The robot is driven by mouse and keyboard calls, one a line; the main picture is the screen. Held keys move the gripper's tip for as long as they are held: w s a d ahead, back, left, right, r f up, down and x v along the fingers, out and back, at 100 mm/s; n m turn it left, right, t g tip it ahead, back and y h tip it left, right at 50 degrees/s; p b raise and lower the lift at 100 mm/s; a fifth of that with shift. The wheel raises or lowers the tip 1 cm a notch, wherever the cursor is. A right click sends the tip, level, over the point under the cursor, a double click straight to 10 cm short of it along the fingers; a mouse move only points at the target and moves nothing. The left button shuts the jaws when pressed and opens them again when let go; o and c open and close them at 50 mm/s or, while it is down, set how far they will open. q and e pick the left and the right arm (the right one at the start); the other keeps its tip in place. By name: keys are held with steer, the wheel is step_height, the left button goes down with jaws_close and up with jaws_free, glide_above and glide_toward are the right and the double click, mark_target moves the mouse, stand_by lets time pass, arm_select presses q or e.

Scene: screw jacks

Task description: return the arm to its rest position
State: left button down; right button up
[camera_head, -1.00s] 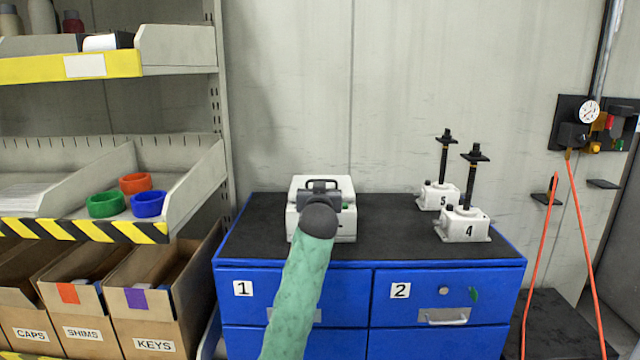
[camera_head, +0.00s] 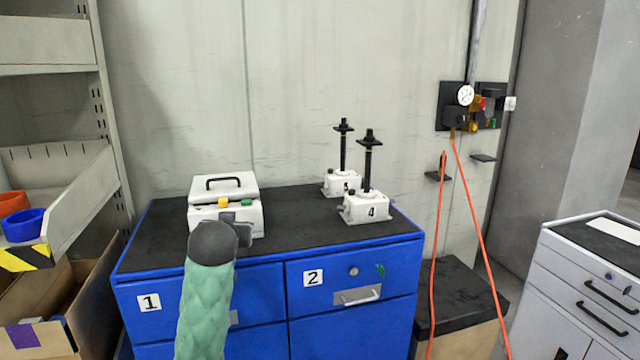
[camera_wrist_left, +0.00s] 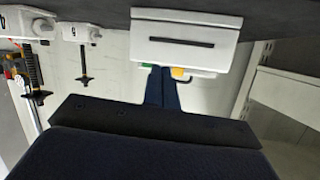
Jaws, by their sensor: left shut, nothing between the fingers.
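My left arm comes up from the bottom of the head view in a green sleeve with a dark round wrist. My left gripper (camera_head: 243,232) is at the front of a white box with a black handle (camera_head: 225,190), and overlaps its lower front edge in the picture. I cannot tell whether they touch. In the left wrist view its fingers (camera_wrist_left: 162,85) are together and empty, just below the upside-down white box (camera_wrist_left: 186,38) with its green and yellow buttons. My right gripper is in neither view.
The box stands on the black top of a blue drawer cabinet (camera_head: 290,222). Screw jacks 5 (camera_head: 342,182) and 4 (camera_head: 367,208) stand to its right. A shelf rack (camera_head: 75,200) is at left, a grey drawer cabinet (camera_head: 590,280) at right. Orange hoses (camera_head: 474,235) hang by the wall.

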arm_select(q)
steer(key=s+d+f+m+g+h, duration=0.1)
steer(key=s+d+f+g+h, duration=0.15)
steer(key=s+f, duration=0.95)
steer(key=s+d+f+m+g+h, duration=0.1)
steer(key=s+d+f+g, duration=0.25)
steer(key=s+f, duration=0.8)
steer(key=s+d+f+g, duration=0.1)
steer(key=s+f+g, duration=0.5)
steer(key=s+f, duration=1.5)
steer(key=s, duration=0.4)
steer(key=shift+f, duration=0.3)
steer(key=shift+s, duration=0.1)
